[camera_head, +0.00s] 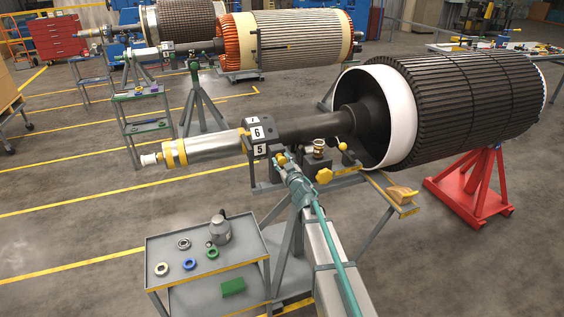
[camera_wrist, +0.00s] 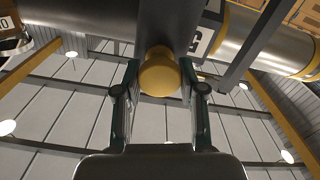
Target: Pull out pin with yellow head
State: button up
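The yellow pin head (camera_wrist: 159,74) is a round knob under the dark bearing block in the wrist view. My gripper (camera_wrist: 160,78) has one fingertip on each side of it. The fingers are apart, with the head between the tips; I cannot tell whether they press on it. The pin's shank is hidden behind the head. In the head view, my gripper (camera_head: 283,162) is at the front of the rotor stand, just below the block with number plates (camera_head: 258,140). The yellow head is small and mostly covered by the gripper there.
Other yellow knobs (camera_head: 324,176) sit on the stand to the right of my gripper. The rotor shaft (camera_head: 215,147) runs above it to the large dark rotor (camera_head: 455,95). A grey cart (camera_head: 160,250) with rings and a can stands at the front left.

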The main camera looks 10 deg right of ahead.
grip_shut()
jog(key=shift+s+d+r+p, duration=0.15)
jog(key=shift+s+p, duration=0.15)
jog(key=shift+s, duration=0.6)
jog(key=shift+s+d+f+p, duration=0.15)
jog(key=shift+s+p, duration=0.1)
jog(key=shift+s, duration=0.65)
jog(key=shift+f, duration=0.1)
jog(key=o, duration=0.6)
grip_release()
jog(key=shift+s, duration=0.1)
send_near(282, 162)
jog(key=s, duration=0.2)
jog(key=s+d, duration=0.1)
jog(key=s, duration=0.2)
